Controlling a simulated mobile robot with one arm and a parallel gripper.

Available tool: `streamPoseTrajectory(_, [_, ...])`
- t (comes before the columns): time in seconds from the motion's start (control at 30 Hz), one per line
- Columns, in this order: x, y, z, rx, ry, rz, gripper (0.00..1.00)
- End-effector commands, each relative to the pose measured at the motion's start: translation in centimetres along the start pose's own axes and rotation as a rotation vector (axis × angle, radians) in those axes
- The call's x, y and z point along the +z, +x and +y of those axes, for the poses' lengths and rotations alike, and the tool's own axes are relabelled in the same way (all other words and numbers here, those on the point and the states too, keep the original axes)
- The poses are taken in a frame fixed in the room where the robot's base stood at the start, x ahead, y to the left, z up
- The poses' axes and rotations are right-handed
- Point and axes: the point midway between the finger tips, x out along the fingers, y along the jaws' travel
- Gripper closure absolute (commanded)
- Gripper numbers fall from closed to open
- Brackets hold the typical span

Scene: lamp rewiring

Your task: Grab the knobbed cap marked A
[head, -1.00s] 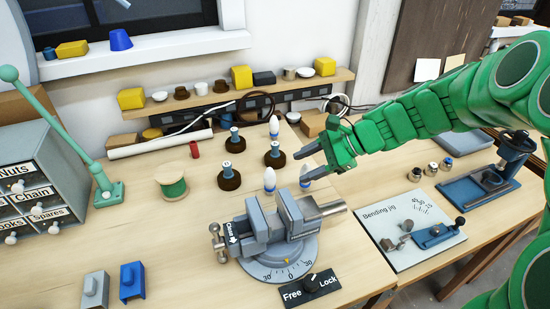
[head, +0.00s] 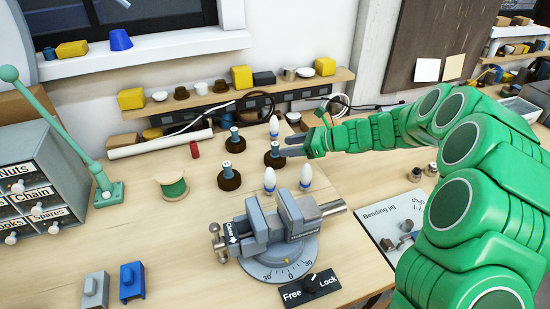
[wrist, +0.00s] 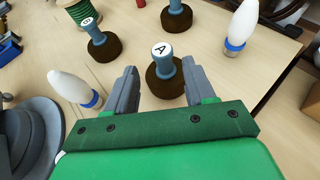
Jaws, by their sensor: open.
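The knobbed cap marked A (wrist: 162,76) has a blue-grey knob with a white top lettered A on a round dark brown base. It stands upright on the bench, also in the head view (head: 273,160). My gripper (head: 287,146) is open and reaches in from the right. In the wrist view its two grey fingers (wrist: 158,70) show on either side of the cap, with gaps. I cannot tell how far above the base they are. Two similar caps stand beyond it, one with an unclear letter (wrist: 99,42) and one cut off by the top edge (wrist: 176,18).
White bulbs with blue collars stand on either side, one to the left (wrist: 72,87) and one to the right (wrist: 241,27) in the wrist view. The grey vise (head: 275,222) is in front. A green spool (head: 174,189) stands left of the caps.

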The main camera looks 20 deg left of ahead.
Motion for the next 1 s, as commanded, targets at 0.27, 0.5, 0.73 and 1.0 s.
streamPoseTrajectory(0.27, [0.0,2.4,0.0,0.002,0.001,0.000,0.46])
streamPoseTrajectory(0.5, [0.1,3.9,-0.2,0.001,0.001,0.000,0.46])
streamPoseTrajectory(0.73, [0.2,6.9,-0.4,0.001,0.000,0.001,0.46])
streamPoseTrajectory(1.0, [0.2,7.7,-0.4,-0.001,0.001,0.000,0.46])
